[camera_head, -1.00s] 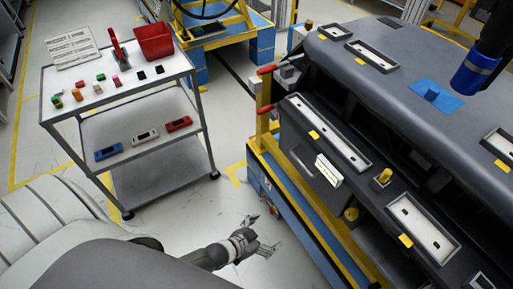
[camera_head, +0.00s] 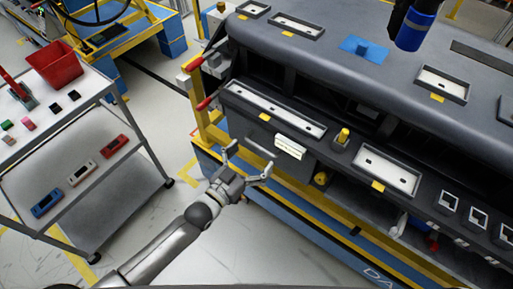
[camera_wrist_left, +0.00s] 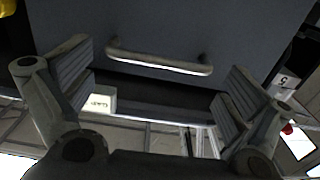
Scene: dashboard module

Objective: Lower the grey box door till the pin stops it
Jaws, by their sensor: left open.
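The grey box door (camera_head: 258,133) is a dark grey panel on the front of the dashboard module, and it looks upright. Its thin bar handle (camera_head: 261,149) also shows in the left wrist view (camera_wrist_left: 158,62), set across the panel. My left gripper (camera_head: 250,163) is open in front of the door. In the left wrist view its fingers (camera_wrist_left: 158,80) are spread to either side of the handle, with nothing between them gripped. A yellow knob (camera_head: 321,178) sits right of the door; I cannot tell whether it is the pin. My right gripper is not in view.
A white label block (camera_head: 290,147) and a yellow peg (camera_head: 343,136) are close to the door. Red-tipped levers (camera_head: 207,102) stick out at the module's left end. A trolley (camera_head: 95,210) with a red bin (camera_head: 55,65) stands at left. Floor between is clear.

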